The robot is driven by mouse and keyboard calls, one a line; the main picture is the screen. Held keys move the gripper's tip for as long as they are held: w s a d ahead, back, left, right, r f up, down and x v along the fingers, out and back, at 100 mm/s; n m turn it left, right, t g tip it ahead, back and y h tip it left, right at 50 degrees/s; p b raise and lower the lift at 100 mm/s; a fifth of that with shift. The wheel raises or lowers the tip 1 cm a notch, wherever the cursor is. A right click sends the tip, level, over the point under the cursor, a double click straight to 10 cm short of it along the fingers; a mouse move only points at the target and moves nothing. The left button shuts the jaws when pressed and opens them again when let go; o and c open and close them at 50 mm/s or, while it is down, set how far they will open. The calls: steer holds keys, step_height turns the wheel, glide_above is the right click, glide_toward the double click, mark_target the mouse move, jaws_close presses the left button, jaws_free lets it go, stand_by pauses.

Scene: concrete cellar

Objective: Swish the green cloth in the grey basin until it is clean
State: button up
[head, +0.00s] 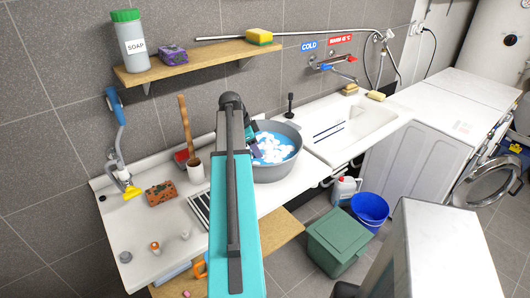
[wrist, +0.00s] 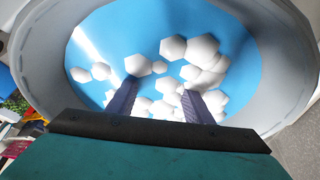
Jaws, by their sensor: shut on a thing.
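The grey basin (head: 285,173) stands on the white counter, partly behind my arm in the head view. It holds blue water (head: 285,143) with white foam on top. In the wrist view the basin (wrist: 280,55) fills most of the picture. My gripper (wrist: 160,88) reaches down into the basin, with its dark fingers a little apart and their tips among the foam. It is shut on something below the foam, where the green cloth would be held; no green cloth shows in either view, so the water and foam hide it.
A white sink (head: 350,128) is right of the basin, below the cold and warm taps (head: 335,65). A shelf (head: 200,60) hangs above. A blue bucket (head: 369,208) and green crate (head: 338,240) stand on the floor.

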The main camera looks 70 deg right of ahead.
steer(key=shift+a, duration=1.05)
steer(key=shift+d, duration=2.55)
steer(key=shift+a, duration=0.15)
steer(key=shift+a, duration=2.4)
steer(key=shift+d, duration=0.15)
steer(key=shift+d, duration=2.4)
